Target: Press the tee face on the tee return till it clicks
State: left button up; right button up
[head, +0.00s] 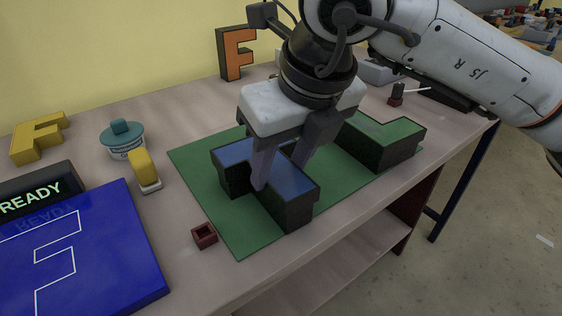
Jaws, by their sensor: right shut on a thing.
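The tee face (296,180) is blue and lies over the black-walled tee return (292,215), which stands on the green mat (212,205). My right gripper (282,172) comes down from above, with its two fingers closed on the middle of the tee. The fingers and palm hide part of the blue top. The face looks level with the top of the black walls; whether it is fully seated cannot be told. My left gripper is not in view.
A green-topped black letter (392,133) stands right of the tee. At left are a blue panel (100,245), a READY display (38,193), a yellow F (38,139), a teal-lidded tub (122,140) and a yellow-handled tool (145,172). A small dark-red box (204,236) sits by the mat's front corner. An orange-faced F (237,55) stands behind.

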jog(key=shift+f+b, duration=0.3)
jog(key=shift+f, duration=0.05)
jog(key=o, duration=1.2)
jog(key=shift+r, duration=0.1)
jog(key=shift+p+v, duration=0.6)
jog(key=shift+v, duration=0.75)
jog(key=shift+p+v, duration=1.05)
jog(key=shift+v, duration=1.5)
